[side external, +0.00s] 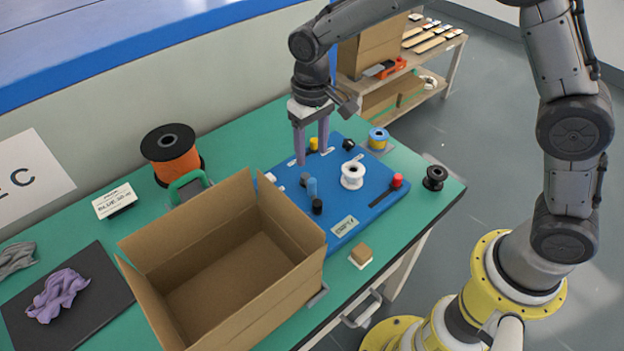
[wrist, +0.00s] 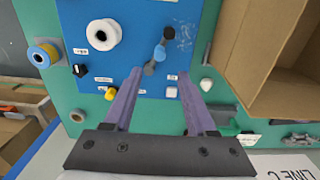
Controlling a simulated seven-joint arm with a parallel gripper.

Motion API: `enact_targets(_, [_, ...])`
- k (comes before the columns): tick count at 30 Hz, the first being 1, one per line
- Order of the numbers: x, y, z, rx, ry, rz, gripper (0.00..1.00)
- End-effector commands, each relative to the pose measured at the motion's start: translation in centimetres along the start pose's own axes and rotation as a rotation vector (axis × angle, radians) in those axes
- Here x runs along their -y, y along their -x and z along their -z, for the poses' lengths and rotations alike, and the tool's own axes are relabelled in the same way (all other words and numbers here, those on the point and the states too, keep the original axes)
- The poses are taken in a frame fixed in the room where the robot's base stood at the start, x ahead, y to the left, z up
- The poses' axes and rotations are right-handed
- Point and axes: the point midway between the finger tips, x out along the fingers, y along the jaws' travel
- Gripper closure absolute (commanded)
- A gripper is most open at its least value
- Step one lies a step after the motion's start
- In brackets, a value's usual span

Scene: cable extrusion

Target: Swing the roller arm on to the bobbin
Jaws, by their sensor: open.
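The blue board (side external: 338,215) lies on the green bench. A white bobbin (side external: 352,175) stands upright on it and shows at upper left in the wrist view (wrist: 104,34). In the wrist view the arm (wrist: 159,52) lies just beyond my fingertips. My gripper (side external: 312,157) has two purple fingers pointing down, open and empty, over the board's far left part. Contact with the board cannot be told.
An open cardboard box (side external: 225,260) stands close to the board's left side. The board also carries a red knob (side external: 397,181), a yellow knob (side external: 313,144) and a black knob (side external: 348,144). An orange spool (side external: 172,153) stands behind the box; a blue-yellow spool (side external: 378,138) sits beyond the board.

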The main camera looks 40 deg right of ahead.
Motion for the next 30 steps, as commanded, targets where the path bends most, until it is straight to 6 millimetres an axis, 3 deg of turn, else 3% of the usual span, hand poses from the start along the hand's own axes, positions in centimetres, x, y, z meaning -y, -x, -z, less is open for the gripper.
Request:
enact_targets(9, [-0.1, -6.3, -0.1, 0.004, -0.001, -0.001, 0.43])
enact_targets(15, [-0.1, -9.0, -0.1, 0.004, -0.001, -0.001, 0.43])
enact_targets(29, [-0.1, -10.1, 0.0, 0.0, -0.001, 0.0, 0.43])
enact_targets(30, [-0.1, -10.1, 0.0, 0.0, -0.001, 0.0, 0.5])
